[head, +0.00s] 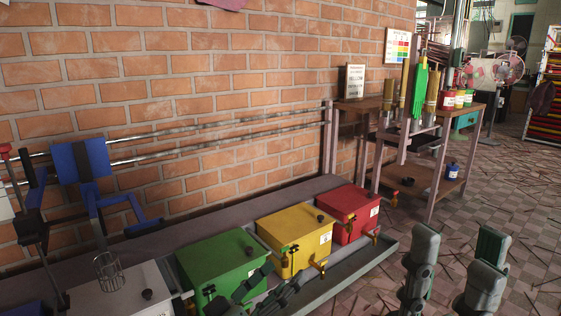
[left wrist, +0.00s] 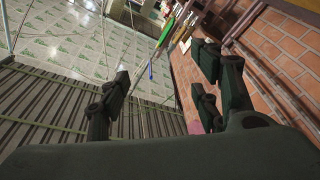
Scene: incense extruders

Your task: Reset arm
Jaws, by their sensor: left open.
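My left gripper (head: 258,292) is a dark shape low in the head view, in front of the green box (head: 215,258) and hiding part of its front. In the left wrist view my left gripper (left wrist: 165,78) has its dark fingers spread wide, with nothing between them. My right gripper (head: 455,255) is at the lower right of the head view. Its two grey-green fingers point up and stand apart, with only tiled floor showing between them.
A yellow box (head: 292,240) and a red box (head: 350,212) stand beside the green box on a grey tray (head: 386,252) along the brick wall. A white box (head: 120,295) is at lower left. A wooden shelf (head: 440,185) with bottles stands behind. Sticks litter the floor at right.

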